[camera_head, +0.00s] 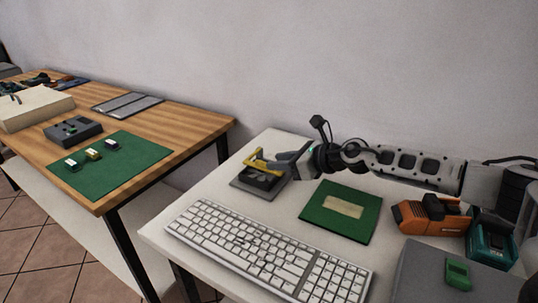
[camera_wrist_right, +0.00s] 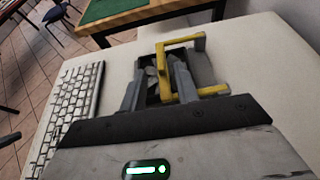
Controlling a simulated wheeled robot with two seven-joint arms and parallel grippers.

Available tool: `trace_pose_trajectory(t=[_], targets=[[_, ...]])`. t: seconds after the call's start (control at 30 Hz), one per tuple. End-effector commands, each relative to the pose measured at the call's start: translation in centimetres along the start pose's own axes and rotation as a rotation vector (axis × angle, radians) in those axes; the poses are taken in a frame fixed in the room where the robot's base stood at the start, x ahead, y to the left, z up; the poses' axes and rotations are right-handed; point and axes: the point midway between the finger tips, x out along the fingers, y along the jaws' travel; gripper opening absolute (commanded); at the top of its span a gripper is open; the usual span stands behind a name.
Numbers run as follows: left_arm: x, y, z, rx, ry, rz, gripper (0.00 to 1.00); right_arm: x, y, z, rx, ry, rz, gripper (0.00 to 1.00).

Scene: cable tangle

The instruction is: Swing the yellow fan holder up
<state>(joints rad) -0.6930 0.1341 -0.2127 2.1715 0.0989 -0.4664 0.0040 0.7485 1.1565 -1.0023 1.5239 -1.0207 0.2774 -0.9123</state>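The yellow fan holder (camera_head: 262,163) is a bent frame on a dark grey base (camera_head: 245,182) near the back edge of the white table. It stands raised above the base in the head view. In the right wrist view the yellow holder (camera_wrist_right: 186,42) reaches across just past the fingertips, with a dark fan (camera_wrist_right: 151,82) behind. My right gripper (camera_head: 283,164) is at the holder, coming from the right. Its fingers (camera_wrist_right: 158,88) are spread apart, with one yellow bar showing between them, close to the right finger. Contact is unclear. My left gripper is not in view.
A white keyboard (camera_head: 262,250) lies in front of the base. A green board (camera_head: 341,211) lies to its right, then an orange tool (camera_head: 430,215) and a teal one (camera_head: 490,242). A wooden table (camera_head: 190,125) with a green mat (camera_head: 125,175) stands left, across a gap.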

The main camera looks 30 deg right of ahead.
Motion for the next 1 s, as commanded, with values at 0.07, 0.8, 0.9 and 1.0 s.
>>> trace_pose_trajectory(t=[0.07, 0.8, 0.9, 1.0], targets=[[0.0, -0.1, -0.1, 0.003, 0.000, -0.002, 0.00, 1.5, 0.1, 0.1, -0.001, -0.001, 0.001, 0.31], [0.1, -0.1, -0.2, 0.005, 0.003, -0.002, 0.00, 3.9, 0.0, -0.1, -0.001, 0.001, 0.000, 0.00], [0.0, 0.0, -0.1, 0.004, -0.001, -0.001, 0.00, 3.9, 0.0, -0.1, -0.001, 0.001, 0.000, 0.00], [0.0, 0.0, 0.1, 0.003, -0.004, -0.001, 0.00, 3.9, 0.0, -0.1, 0.004, 0.001, 0.002, 0.00]])
